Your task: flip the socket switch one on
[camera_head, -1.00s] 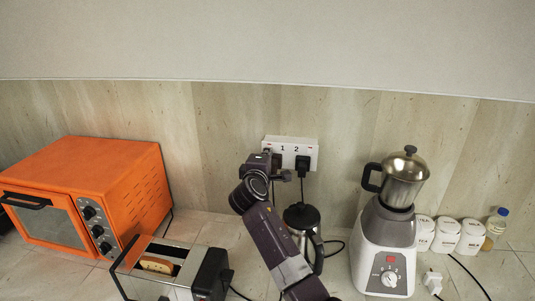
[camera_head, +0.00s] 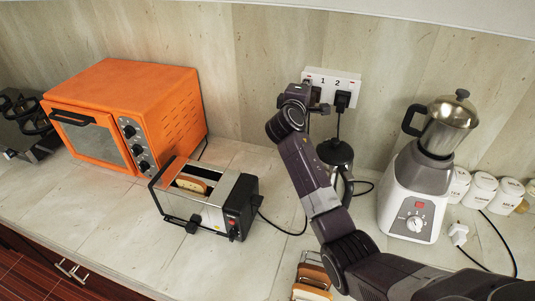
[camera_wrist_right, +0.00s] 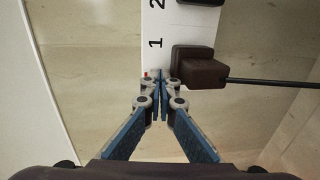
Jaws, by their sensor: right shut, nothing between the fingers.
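The white wall socket (camera_head: 330,76) carries the printed numbers 1 and 2. It also shows in the right wrist view (camera_wrist_right: 154,24) as a white strip with a black plug (camera_wrist_right: 199,67) beside number 1. My right gripper (camera_wrist_right: 161,76) is shut and empty, its fingertips together at the strip's end near number 1. A small red mark (camera_wrist_right: 146,74) shows just left of the tips. The tips cover the switch area there, so I cannot tell the switch's position or whether they touch it. In the head view, the right gripper (camera_head: 309,93) hides the socket's lower left part.
A black plug (camera_head: 342,99) sits under number 2. A kettle (camera_head: 335,153) stands below the socket, and a blender (camera_head: 414,190) to its right. A toaster (camera_head: 205,196) and an orange oven (camera_head: 127,115) stand left. Bare counter (camera_head: 110,216) lies in front of the oven.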

